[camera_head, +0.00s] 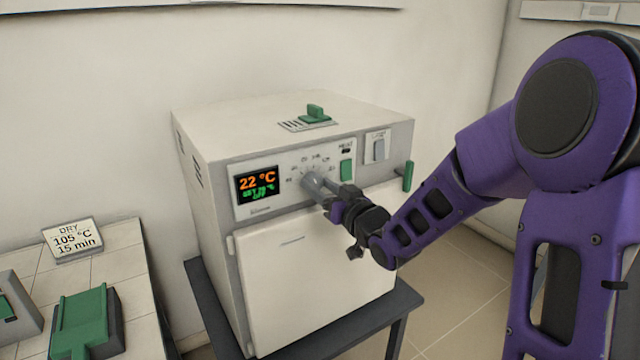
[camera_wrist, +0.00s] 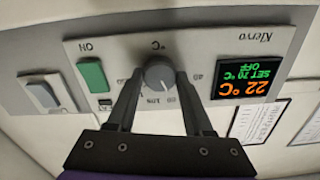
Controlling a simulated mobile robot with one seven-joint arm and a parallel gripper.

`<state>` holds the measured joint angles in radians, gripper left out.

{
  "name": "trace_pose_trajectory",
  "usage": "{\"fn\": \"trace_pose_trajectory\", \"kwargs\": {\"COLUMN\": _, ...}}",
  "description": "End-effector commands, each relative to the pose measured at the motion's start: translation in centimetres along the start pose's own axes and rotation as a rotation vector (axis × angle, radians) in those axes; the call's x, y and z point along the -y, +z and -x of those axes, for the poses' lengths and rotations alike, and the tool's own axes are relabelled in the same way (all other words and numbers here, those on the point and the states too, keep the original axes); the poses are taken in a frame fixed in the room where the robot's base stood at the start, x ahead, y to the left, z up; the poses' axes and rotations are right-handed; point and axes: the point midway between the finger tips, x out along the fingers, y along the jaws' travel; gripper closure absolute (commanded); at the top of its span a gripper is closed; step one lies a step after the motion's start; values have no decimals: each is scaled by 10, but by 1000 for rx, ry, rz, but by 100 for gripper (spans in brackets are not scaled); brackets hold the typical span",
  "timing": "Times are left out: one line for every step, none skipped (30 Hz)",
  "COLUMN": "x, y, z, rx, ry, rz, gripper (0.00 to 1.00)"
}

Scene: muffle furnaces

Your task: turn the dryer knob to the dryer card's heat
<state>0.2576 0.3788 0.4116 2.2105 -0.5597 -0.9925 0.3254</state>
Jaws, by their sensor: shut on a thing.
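The dryer (camera_head: 310,215) is a white box oven on a dark stand in the head view. Its display (camera_head: 257,184) reads 22 °C in orange, with a green line below; in the wrist view the display (camera_wrist: 243,82) appears upside down and reads SET 70 °C, OFF. The grey round knob (camera_wrist: 159,74) sits on the panel between my gripper's fingers (camera_wrist: 155,76). My gripper is shut on the knob, and in the head view it partly hides the knob (camera_head: 311,182). The dryer card (camera_head: 73,240) stands on the tiled bench at left and reads DRY, 105 °C, 15 min.
A green switch (camera_head: 347,170) and a grey rocker switch (camera_head: 378,147) are right of the knob. A green door handle (camera_head: 408,176) sticks out at the dryer's right edge. A green-topped device (camera_head: 84,320) sits on the bench (camera_head: 118,245).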

Motion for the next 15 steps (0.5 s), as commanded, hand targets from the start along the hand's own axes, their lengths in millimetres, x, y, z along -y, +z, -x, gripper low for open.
{"fn": "trace_pose_trajectory", "kwargs": {"x": 0, "y": -2, "z": 0, "rx": -1, "ry": 1, "rz": -46, "gripper": 100}}
{"fn": "trace_pose_trajectory", "kwargs": {"x": 0, "y": -2, "z": 0, "rx": -1, "ry": 1, "rz": -74, "gripper": 100}}
{"fn": "trace_pose_trajectory", "kwargs": {"x": 0, "y": -3, "z": 0, "rx": -1, "ry": 1, "rz": -112, "gripper": 100}}
{"fn": "trace_pose_trajectory", "kwargs": {"x": 0, "y": -3, "z": 0, "rx": -1, "ry": 0, "rz": -141, "gripper": 100}}
{"fn": "trace_pose_trajectory", "kwargs": {"x": 0, "y": -3, "z": 0, "rx": -1, "ry": 0, "rz": -169, "gripper": 100}}
{"fn": "trace_pose_trajectory", "kwargs": {"x": 0, "y": -3, "z": 0, "rx": -1, "ry": 0, "rz": -207, "gripper": 100}}
{"fn": "trace_pose_trajectory", "kwargs": {"x": 0, "y": -3, "z": 0, "rx": -1, "ry": 0, "rz": -236, "gripper": 100}}
{"fn": "trace_pose_trajectory", "kwargs": {"x": 0, "y": -3, "z": 0, "rx": -2, "ry": 1, "rz": -264, "gripper": 100}}
{"fn": "trace_pose_trajectory", "kwargs": {"x": 0, "y": -3, "z": 0, "rx": -2, "ry": 1, "rz": -299, "gripper": 100}}
{"fn": "trace_pose_trajectory", "kwargs": {"x": -1, "y": -3, "z": 0, "rx": -2, "ry": 1, "rz": -325, "gripper": 100}}
{"fn": "trace_pose_trajectory", "kwargs": {"x": 0, "y": -3, "z": 0, "rx": -2, "ry": 1, "rz": -352, "gripper": 100}}
{"fn": "trace_pose_trajectory", "kwargs": {"x": 0, "y": -3, "z": 0, "rx": -2, "ry": 0, "rz": -386, "gripper": 100}}
{"fn": "trace_pose_trajectory", "kwargs": {"x": 0, "y": -3, "z": 0, "rx": -1, "ry": 0, "rz": -409, "gripper": 100}}
{"fn": "trace_pose_trajectory", "kwargs": {"x": 0, "y": -2, "z": 0, "rx": -1, "ry": 0, "rz": -433, "gripper": 100}}
{"fn": "trace_pose_trajectory", "kwargs": {"x": 0, "y": -2, "z": 0, "rx": -1, "ry": 0, "rz": -463, "gripper": 100}}
